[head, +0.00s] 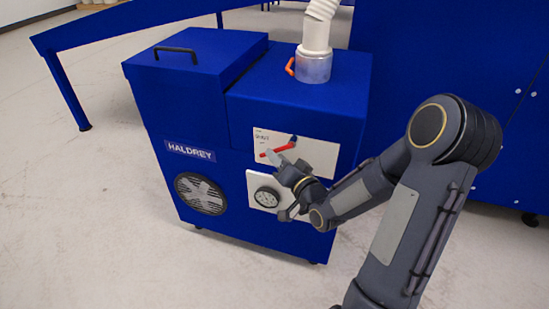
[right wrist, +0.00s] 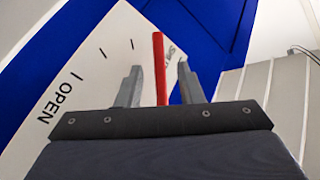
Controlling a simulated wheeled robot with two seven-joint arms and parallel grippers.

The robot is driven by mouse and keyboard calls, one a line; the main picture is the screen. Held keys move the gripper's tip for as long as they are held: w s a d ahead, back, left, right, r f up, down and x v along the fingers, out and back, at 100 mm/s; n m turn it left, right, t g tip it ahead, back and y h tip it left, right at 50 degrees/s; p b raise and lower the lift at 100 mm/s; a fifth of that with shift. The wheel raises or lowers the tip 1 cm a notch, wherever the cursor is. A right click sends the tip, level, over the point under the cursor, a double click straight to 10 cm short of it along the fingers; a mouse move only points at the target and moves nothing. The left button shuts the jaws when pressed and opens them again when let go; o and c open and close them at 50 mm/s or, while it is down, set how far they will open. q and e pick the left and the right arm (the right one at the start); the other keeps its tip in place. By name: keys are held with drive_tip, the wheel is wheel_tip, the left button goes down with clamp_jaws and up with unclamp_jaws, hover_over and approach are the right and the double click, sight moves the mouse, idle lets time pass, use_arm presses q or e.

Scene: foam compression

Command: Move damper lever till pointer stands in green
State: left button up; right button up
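The red damper lever (head: 277,150) sits on a white scale plate (head: 325,152) on the blue machine's front, tilted with one end lower left and one upper right. In the right wrist view the lever (right wrist: 160,70) stands between the two grey fingers of my right gripper (right wrist: 159,88), with a gap on each side. That gripper is open. It also shows in the head view (head: 287,161), covering part of the plate. A round gauge (head: 267,196) is on a white panel below; its pointer and any green zone are too small to read. My left gripper is out of view.
The blue HALDREY machine (head: 182,226) has a round fan grille (head: 201,194) and a lid with a black handle (head: 176,51). A white hose (head: 316,35) enters its top, beside a small orange handle (head: 290,66). The floor in front is clear.

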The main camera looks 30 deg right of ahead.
drive_tip(key=shift+w, duration=0.9)
clamp_jaws()
